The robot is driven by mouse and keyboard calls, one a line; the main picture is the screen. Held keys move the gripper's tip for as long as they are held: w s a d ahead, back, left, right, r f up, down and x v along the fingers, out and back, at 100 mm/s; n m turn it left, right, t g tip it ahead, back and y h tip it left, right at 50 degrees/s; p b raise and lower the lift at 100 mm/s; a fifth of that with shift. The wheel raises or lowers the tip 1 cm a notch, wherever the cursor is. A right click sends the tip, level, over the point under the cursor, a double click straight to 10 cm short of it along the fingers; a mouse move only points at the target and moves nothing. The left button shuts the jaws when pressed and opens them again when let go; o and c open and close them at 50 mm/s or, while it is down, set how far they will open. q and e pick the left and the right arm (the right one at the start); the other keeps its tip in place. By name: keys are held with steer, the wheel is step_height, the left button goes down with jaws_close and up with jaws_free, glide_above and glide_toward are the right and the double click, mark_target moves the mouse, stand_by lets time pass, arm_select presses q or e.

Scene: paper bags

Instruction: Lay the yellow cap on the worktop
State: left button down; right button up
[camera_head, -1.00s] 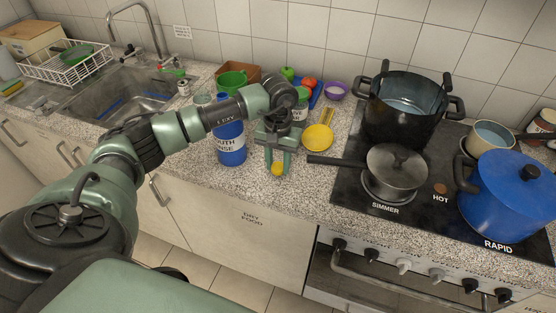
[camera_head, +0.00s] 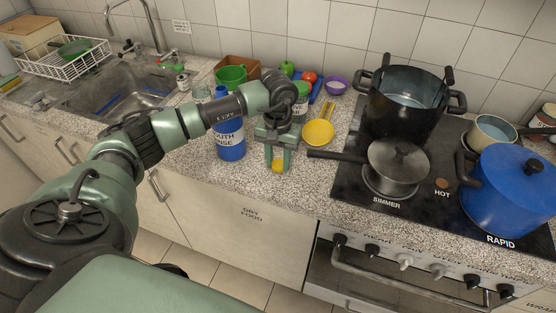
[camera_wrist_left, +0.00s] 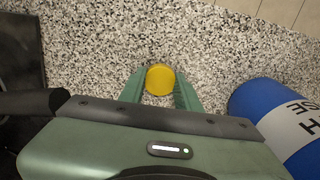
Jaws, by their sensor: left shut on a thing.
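The yellow cap (camera_head: 278,167) is between the fingertips of my left gripper (camera_head: 278,160). In the left wrist view the round yellow cap (camera_wrist_left: 160,79) sits between the two green fingers, which touch its sides. The gripper points down over the speckled worktop (camera_head: 262,190), near its front edge. I cannot tell whether the cap touches the worktop. The blue mouth rinse bottle (camera_head: 231,148) stands upright just left of the gripper; it also shows at the right of the left wrist view (camera_wrist_left: 285,120). My right gripper is not in view.
A yellow ladle or spoon (camera_head: 318,132) lies right of the gripper. The pan with a long handle (camera_head: 398,165) stands on the hob, its handle reaching toward the gripper. Green containers (camera_head: 231,78) stand behind. Bare worktop lies in front of the gripper.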

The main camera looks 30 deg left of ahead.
arm_select(q)
steer(key=shift+s+d+f+b, duration=0.15)
steer(key=shift+s+f+b, duration=0.25)
steer(key=shift+f, duration=0.15)
steer(key=c, duration=0.9)
jaws_free()
steer(key=shift+w+d, duration=0.15)
steer(key=shift+a, duration=0.2)
steer(key=shift+r, duration=0.35)
steer(key=r, duration=0.2)
steer(key=r+b, duration=0.1)
steer(key=r, duration=0.4)
steer(key=shift+w+d+r+b, duration=0.2)
steer(key=shift+d+r+b, duration=0.05)
steer(key=shift+r+b, duration=0.15)
steer(key=shift+r, duration=0.2)
